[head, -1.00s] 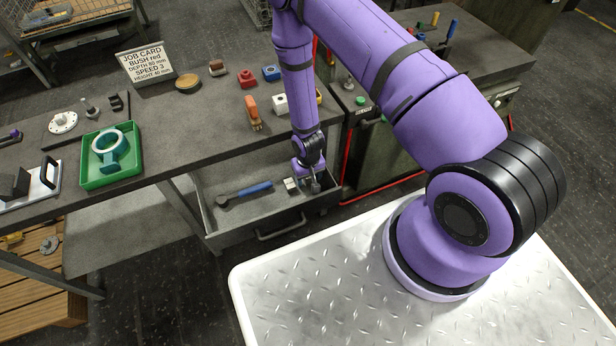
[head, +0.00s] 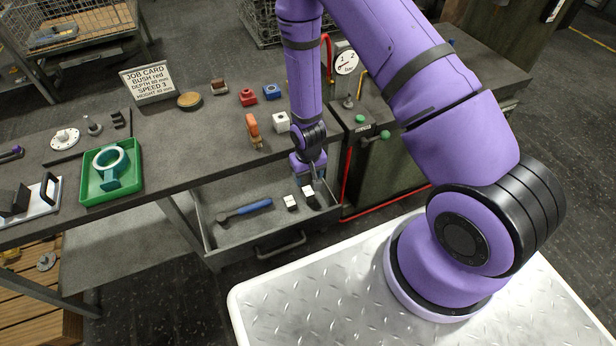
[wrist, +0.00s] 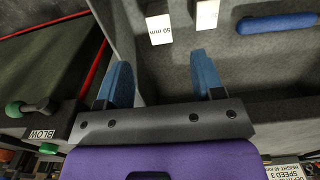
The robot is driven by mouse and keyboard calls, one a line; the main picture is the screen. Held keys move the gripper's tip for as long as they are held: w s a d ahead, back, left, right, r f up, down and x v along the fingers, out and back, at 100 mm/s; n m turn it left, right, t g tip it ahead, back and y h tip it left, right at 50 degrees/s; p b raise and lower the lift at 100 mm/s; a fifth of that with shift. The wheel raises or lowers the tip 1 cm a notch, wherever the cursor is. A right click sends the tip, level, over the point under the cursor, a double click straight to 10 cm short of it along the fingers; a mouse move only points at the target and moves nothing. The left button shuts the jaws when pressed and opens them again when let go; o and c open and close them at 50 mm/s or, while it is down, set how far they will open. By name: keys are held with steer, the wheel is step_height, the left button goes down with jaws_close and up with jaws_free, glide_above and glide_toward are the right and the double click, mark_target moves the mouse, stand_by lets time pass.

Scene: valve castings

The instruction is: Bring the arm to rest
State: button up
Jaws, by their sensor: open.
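My arm reaches over the workbench's open drawer (head: 228,238), and my gripper (wrist: 163,75) points down near the drawer's right side. In the wrist view its two blue fingers stand apart with nothing between them. In the head view the gripper is small and its fingers are hard to make out. Two white labelled blocks lie in the drawer, one marked 50 mm (wrist: 160,30) and another (wrist: 207,14) beside it. They sit beyond the fingertips, apart from them. A hammer with a blue handle (head: 250,208) lies left of the blocks in the drawer.
The grey workbench (head: 190,140) holds a job card (head: 147,83), a green tray (head: 111,192) with a ring-shaped part, and several small coloured blocks. The drawer walls are close to my gripper.

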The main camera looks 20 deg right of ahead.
stand_by(0.6)
steer(key=w+d+r+t, duration=0.1)
steer(key=d+r, duration=0.1)
steer(key=r, duration=1.5)
steer(key=w+d+r+t, duration=0.1)
steer(key=r+t, duration=0.1)
steer(key=r, duration=1.5)
steer(key=s+d+r+t, duration=0.1)
steer(key=s+d+r, duration=0.1)
steer(key=s+r, duration=0.8)
steer(key=s+d+r+t, duration=0.1)
steer(key=s+d+r, duration=0.1)
steer(key=s+r, duration=0.8)
steer(key=s, duration=0.3)
steer(key=shift+r, duration=0.3)
steer(key=shift+c, duration=0.3)
